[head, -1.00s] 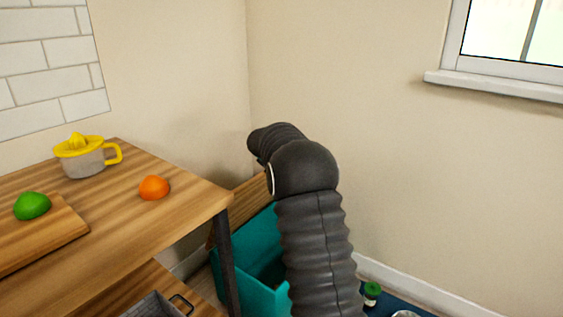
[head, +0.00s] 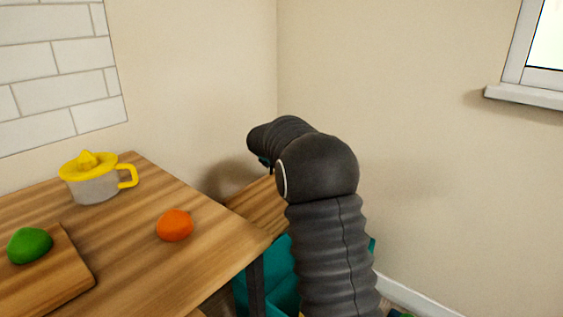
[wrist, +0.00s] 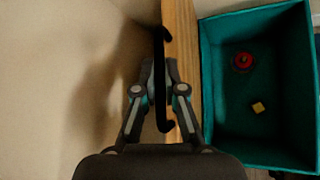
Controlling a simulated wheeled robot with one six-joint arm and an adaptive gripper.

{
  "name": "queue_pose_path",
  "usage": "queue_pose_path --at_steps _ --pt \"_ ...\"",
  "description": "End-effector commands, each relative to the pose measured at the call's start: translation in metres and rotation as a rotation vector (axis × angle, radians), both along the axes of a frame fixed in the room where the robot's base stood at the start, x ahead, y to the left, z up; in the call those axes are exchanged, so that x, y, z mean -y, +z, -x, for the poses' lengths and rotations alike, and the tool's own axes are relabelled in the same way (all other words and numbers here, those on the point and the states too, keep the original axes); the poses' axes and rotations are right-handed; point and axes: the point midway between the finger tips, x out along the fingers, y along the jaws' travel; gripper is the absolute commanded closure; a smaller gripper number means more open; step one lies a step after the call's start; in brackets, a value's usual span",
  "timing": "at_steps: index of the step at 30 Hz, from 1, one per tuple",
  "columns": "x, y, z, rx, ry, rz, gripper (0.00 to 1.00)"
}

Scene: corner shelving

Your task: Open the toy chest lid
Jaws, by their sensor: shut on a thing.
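The teal toy chest (wrist: 206,90) is open in the wrist view, and part of its wall shows behind my arm in the head view (head: 283,268). Its wooden lid (wrist: 180,30) stands raised along the chest's left side in the wrist view, seen nearly edge-on; part of it shows beyond the table in the head view (head: 256,206). My gripper (wrist: 160,92) is shut on the lid's black bar handle (wrist: 161,48). In the head view my arm hides most of the gripper and the handle.
A red round toy (wrist: 242,62) and a yellow block (wrist: 258,107) lie in the chest. The wooden table (head: 200,265) at left holds a juicer (head: 95,185), an orange (head: 174,225) and a green fruit (head: 30,245) on a board. A bare wall (wrist: 60,60) is close by.

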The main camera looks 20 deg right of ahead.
Motion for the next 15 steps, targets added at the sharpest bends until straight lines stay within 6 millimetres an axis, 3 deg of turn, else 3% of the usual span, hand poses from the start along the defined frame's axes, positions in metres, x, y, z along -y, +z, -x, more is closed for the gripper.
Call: queue_pose_path --at_steps 4,6,8,15 --pt "0.0019 0.0035 -0.0004 0.005 -0.001 0.003 1.00" --pt "0.0019 0.0036 -0.0005 0.005 -0.001 0.003 0.76" --pt "0.0018 0.0033 -0.0005 0.005 0.000 0.002 0.65" --pt "-0.0001 0.0016 -0.0005 0.002 0.001 0.002 0.65"
